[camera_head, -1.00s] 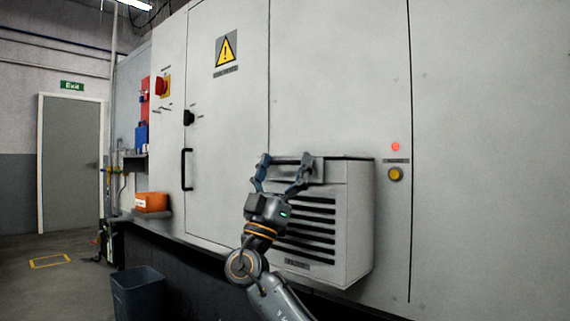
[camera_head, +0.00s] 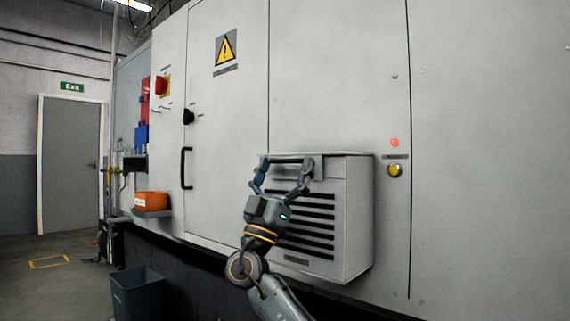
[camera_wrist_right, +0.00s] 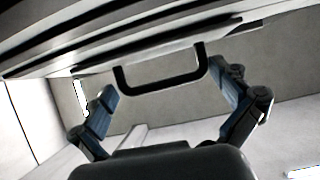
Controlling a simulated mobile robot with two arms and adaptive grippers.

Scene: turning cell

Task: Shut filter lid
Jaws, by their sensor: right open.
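The filter housing (camera_head: 358,220) is a light grey box with dark louvre slots on the machine's front. Its lid (camera_head: 328,172) is at the top front; how far it stands open I cannot tell. My right gripper (camera_head: 283,163) is at the top left of the housing with its fingers spread and pointing up. A dark handle bar shows between the fingertips in the head view. In the right wrist view, the black U-shaped handle (camera_wrist_right: 163,87) lies between the two open fingers (camera_wrist_right: 168,98). Contact is unclear. My left gripper is out of view.
A yellow button (camera_head: 395,170) and a red light (camera_head: 394,142) are right of the housing. An orange bin (camera_head: 151,201) sits on a ledge at left, above a dark waste bin (camera_head: 138,293). The floor at far left is largely clear.

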